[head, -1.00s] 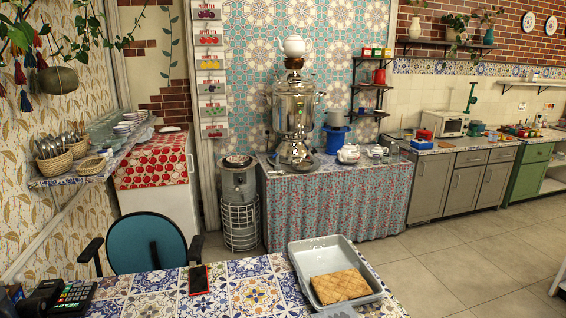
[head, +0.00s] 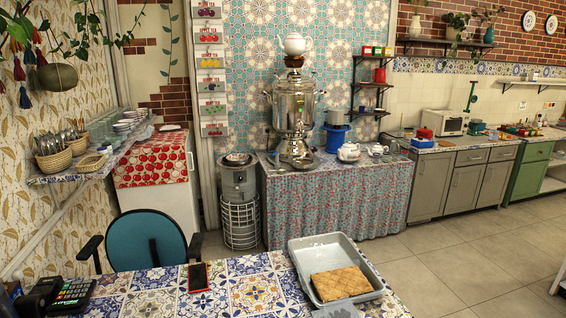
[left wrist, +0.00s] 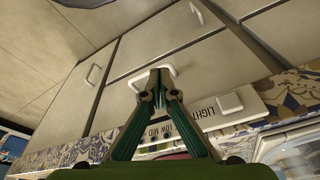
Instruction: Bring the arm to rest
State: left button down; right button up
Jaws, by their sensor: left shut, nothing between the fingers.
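My left gripper (left wrist: 160,88) shows in the left wrist view. Its two green-sided fingers meet at the tips, and nothing is between them. Grey cabinet fronts (left wrist: 150,42) with pale handles lie beyond it. Neither gripper shows in the head view. The silver samovar (head: 295,115) stands upright on the cloth-skirted counter, with a white teapot (head: 294,43) on its top. A second white teapot (head: 348,152) stands on the counter to its right.
A switch panel (left wrist: 215,110) is close behind the left fingers.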

pick_arm(q)
jog(key=s+f+b, duration=0.1)
jog(key=s+f, duration=0.3)
jog(key=f, duration=0.9)
jog(key=s+a+f+g+b, duration=0.1)
jog(key=s+a+f+b, duration=0.1)
jog(key=s+f, duration=1.4)
jog(key=shift+a+f+g, duration=0.35)
jog(key=shift+a+g, duration=0.05)
jog(key=shift+a, duration=0.3)
